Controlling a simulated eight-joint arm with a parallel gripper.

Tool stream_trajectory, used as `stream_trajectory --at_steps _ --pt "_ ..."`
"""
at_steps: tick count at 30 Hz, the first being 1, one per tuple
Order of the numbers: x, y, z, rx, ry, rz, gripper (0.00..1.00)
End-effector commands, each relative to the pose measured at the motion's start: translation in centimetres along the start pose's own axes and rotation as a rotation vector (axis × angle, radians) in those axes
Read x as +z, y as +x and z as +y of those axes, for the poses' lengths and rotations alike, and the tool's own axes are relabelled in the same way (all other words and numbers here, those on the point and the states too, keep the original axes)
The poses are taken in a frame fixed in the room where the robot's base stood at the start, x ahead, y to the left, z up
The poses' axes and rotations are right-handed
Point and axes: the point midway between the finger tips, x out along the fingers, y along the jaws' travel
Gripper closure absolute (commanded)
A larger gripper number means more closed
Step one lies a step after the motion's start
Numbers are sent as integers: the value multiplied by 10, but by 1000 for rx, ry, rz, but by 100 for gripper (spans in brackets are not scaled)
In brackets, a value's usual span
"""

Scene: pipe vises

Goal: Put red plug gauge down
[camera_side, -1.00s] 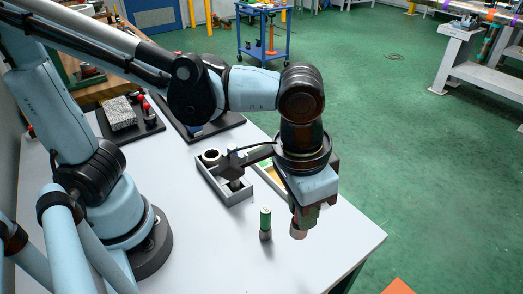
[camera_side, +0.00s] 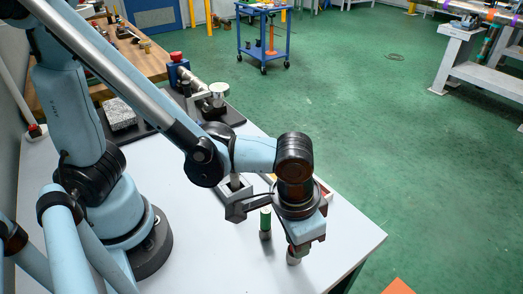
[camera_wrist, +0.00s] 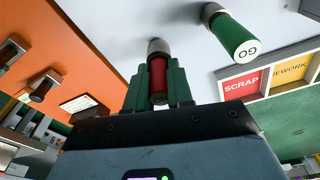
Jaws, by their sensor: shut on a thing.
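The red plug gauge (camera_wrist: 158,75) is between the green fingers of my gripper (camera_wrist: 158,88) in the wrist view. Its grey metal end points away from the gripper. In the side view, my gripper (camera_side: 297,247) points down near the table's front right part, and the gauge's metal end (camera_side: 293,259) shows below it, upright. It is at or just above the tabletop; I cannot tell whether it touches. The red part is mostly hidden there by the fingers.
A green plug gauge (camera_side: 265,220) stands upright just left of my gripper; it also shows in the wrist view (camera_wrist: 235,37). A tray with SCRAP (camera_wrist: 241,85) and REWORK (camera_wrist: 289,72) labels lies close by. The table edge (camera_side: 362,255) is to the right.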

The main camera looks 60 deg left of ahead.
Motion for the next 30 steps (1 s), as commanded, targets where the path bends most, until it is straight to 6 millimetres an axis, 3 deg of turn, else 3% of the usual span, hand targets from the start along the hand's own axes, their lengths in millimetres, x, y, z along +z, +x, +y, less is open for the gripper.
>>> stream_trajectory --at_steps 14,15,19,30 --pt "1 7 0 0 0 0 100" --pt "1 6 0 0 0 0 72" --pt "1 6 0 0 0 0 53" --pt "1 3 0 0 0 0 53"
